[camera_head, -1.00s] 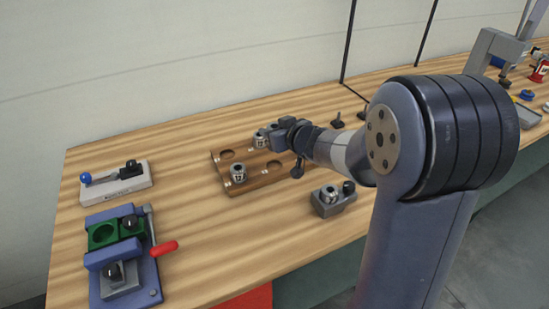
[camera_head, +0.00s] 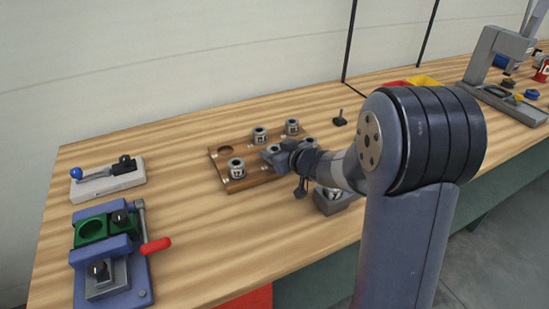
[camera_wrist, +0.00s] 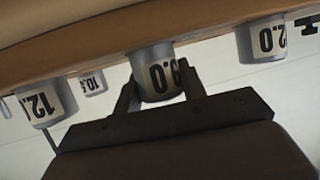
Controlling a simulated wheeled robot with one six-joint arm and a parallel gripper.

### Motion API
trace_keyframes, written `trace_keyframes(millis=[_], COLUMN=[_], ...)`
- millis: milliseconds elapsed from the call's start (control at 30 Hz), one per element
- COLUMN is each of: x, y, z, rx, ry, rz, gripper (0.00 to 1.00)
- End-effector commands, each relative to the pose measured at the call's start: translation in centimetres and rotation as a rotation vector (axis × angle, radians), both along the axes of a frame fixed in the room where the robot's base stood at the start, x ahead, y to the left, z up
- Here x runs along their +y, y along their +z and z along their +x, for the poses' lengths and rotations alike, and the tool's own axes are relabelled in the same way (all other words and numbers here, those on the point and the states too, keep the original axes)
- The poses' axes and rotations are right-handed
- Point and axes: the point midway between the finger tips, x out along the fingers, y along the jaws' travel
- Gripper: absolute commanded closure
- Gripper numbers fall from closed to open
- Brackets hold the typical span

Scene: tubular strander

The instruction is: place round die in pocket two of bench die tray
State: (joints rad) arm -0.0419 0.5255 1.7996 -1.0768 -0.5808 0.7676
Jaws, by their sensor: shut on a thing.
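My gripper (camera_head: 268,154) is over the front middle part of the wooden die tray (camera_head: 216,166). In the wrist view its two fingers (camera_wrist: 158,88) are shut on a grey round die (camera_wrist: 157,78) whose label seems to read 9.0. That die stands close to the brown surface; I cannot tell whether it is seated. A die marked 12 (camera_head: 237,168) stands in the front left of the tray. Other dies stand at the back middle (camera_head: 260,134) and back right (camera_head: 292,126). One at the right (camera_head: 310,143) is partly hidden by my arm. The back left pocket (camera_head: 225,150) is empty.
A grey block (camera_head: 338,206) with a round piece stands in front of the tray, partly behind my arm. A blue fixture with a red handle (camera_head: 157,246) and a lever gauge (camera_head: 108,180) stand left. A small dark knob (camera_head: 340,118) stands behind right. Bench between fixture and tray is clear.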

Motion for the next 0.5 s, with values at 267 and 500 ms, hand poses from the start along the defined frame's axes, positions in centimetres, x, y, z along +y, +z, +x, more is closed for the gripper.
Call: trace_keyframes(millis=[267,500], x=[0.02,0.00], y=[-0.33,-0.77], z=[0.04,0.00], rx=[-0.003,-0.001], ry=[0.000,0.000], rz=[0.001,0.001], gripper=[1.00,0.57])
